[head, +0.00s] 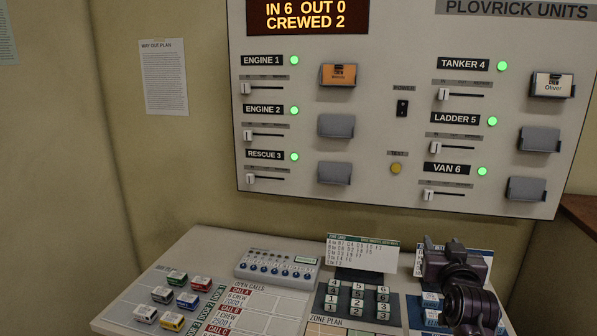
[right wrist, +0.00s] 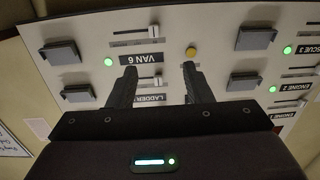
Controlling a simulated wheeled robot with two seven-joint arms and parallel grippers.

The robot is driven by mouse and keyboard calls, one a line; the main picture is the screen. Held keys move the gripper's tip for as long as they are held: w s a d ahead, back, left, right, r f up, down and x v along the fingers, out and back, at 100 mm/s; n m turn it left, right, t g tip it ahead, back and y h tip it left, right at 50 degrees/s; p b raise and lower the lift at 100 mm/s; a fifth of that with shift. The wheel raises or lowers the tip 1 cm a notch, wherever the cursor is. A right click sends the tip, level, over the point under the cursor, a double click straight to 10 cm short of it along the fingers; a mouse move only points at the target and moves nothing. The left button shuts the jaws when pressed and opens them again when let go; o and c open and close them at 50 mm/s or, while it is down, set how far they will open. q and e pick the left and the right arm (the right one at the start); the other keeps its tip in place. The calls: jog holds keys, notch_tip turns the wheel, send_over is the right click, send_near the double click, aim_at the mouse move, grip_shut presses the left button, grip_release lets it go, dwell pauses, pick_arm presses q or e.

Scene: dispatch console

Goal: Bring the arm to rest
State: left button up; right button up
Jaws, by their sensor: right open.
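My right gripper (head: 453,264) is in the head view at the lower right, dark, above the right part of the desk and in front of the wall board. Its fingertips are hard to make out there. In the right wrist view its two dark fingers (right wrist: 160,70) stand apart with nothing between them. Beyond them the board (right wrist: 150,20) shows upside down, with the VAN 6 label and a yellow button near the fingers. I cannot tell how far the fingers are from the board. My left gripper is not in view.
The wall board (head: 370,190) carries sliders, green lights and card holders, with cards at ENGINE 1 and TANKER 4. The wall at left is clear except for papers.

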jog(key=s+a+f+n+g+y, duration=0.1)
jog(key=s+a+f+g+y, duration=0.15)
jog(key=s+f, duration=0.55)
jog(key=s+a+f+n+g+y, duration=0.15)
jog(key=s+a+f+g, duration=0.3)
jog(key=f, duration=0.45)
jog(key=s+a+f+n+g, duration=0.1)
jog(key=s+a+f+g, duration=0.2)
jog(key=s, duration=0.7)
jog(key=s+a+f+n+g, duration=0.1)
jog(key=s+f+g, duration=0.25)
jog(key=s, duration=0.55)
jog(key=s+f+g, duration=0.1)
jog(key=s+f, duration=0.2)
jog(key=f, duration=2.9)
jog(key=s+d+f+g, duration=0.1)
jog(key=s+d+f, duration=0.2)
jog(key=s+f, duration=1.4)
jog(key=shift+s+d, duration=0.2)
jog(key=shift+s, duration=0.9)
jog(key=shift+g, duration=0.25)
jog(key=shift+c, duration=0.3)
